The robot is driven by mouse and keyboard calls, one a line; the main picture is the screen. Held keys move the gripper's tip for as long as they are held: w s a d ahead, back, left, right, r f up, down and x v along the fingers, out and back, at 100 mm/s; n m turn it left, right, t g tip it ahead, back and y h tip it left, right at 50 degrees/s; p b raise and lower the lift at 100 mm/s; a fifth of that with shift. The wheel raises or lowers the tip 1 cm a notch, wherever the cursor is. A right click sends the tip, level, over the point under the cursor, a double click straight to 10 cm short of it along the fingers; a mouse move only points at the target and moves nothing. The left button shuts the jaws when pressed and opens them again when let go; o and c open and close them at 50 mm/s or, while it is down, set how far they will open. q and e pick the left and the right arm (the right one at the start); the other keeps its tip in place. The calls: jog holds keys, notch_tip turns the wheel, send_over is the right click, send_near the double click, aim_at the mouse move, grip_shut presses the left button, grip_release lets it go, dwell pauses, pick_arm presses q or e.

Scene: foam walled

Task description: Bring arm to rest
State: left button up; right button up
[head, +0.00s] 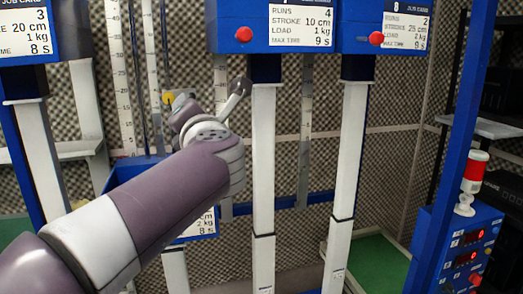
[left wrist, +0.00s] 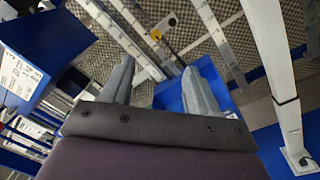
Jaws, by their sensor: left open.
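My left arm (head: 165,195) reaches in from the lower left of the head view, raised in front of the rack of blue and white columns. In the left wrist view my left gripper (left wrist: 158,88) has its two grey fingers spread apart with nothing between them. In the head view the gripper is largely hidden behind the wrist. A yellow knob (left wrist: 156,35) shows beyond the fingers, apart from them. It also shows in the head view (head: 168,97), just left of the wrist. My right gripper is not in view.
Blue boxes with labels and red buttons (head: 243,34) top the white columns (head: 263,160). A blue bin-like box (head: 128,172) is behind my arm. A blue control box (head: 467,248) with a red-white lamp (head: 473,172) stands right. Patterned foam walls close the back.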

pick_arm(q)
jog(key=w+d+f+m+h, duration=0.3)
jog(key=d+f+m+h, duration=0.55)
jog(key=m, duration=0.65)
jog(key=s+f+m+g+h, duration=0.25)
jog(key=f+m+g, duration=0.4)
jog(key=f, duration=0.85)
jog(key=s+a+f+m+g+y, duration=0.1)
jog(key=s+a+f+m+g, duration=0.2)
jog(key=f, duration=0.4)
jog(key=s+a+f+m+g+y, duration=0.1)
jog(key=s+f+m, duration=0.3)
jog(key=s+f, duration=0.25)
jog(key=s+a+f+m+g+y, duration=0.1)
jog(key=s+a+f+g+y, duration=0.2)
jog(key=s+a+f, duration=0.8)
jog(key=s+g, duration=0.2)
jog(key=shift+a+g, duration=0.2)
jog(key=shift+g, duration=0.15)
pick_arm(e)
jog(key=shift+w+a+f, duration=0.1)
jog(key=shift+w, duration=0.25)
pick_arm(q)
jog(key=shift+m, duration=0.25)
